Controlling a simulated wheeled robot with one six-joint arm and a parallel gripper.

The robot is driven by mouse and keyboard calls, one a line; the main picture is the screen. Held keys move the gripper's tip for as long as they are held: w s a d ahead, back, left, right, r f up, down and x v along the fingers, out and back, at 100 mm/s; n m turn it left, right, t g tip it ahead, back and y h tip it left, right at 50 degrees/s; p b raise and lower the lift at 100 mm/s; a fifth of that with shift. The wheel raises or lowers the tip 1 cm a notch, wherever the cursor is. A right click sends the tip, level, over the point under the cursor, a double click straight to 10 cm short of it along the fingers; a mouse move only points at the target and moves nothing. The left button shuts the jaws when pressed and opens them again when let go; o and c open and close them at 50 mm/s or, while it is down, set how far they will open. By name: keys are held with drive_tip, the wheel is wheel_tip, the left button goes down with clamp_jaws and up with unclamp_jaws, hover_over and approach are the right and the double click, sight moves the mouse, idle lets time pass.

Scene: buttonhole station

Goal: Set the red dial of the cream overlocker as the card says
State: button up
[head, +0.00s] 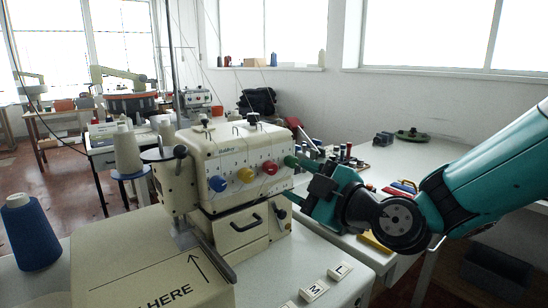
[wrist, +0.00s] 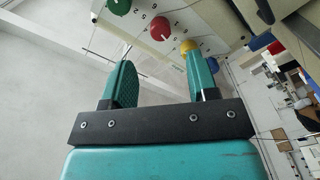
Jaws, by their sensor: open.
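The cream overlocker (head: 235,150) stands on the table in the head view, with blue, yellow, red and green dials in a row on its front. The red dial (head: 269,168) is third from the left; in the wrist view the red dial (wrist: 160,27) shows beyond the gap between my fingertips. My gripper (head: 294,181) is at the machine's right end, near the green dial (head: 290,161). In the wrist view my gripper (wrist: 160,62) is open, its fingers apart with nothing between them. The dial's exact setting is too small to read. I cannot make out a card with a setting.
A cream surface printed "HERE" with an arrow (head: 160,275) is at the front left. Tiles marked L (head: 340,271) and M (head: 314,291) lie at the front. Blue (head: 31,235) and white thread cones stand left. Spools and tools lie on the table behind my arm.

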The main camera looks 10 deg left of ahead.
sight(274, 170)
drive_tip(key=p+x, duration=0.2)
drive_tip(key=x, duration=0.6)
drive_tip(key=c, duration=0.9)
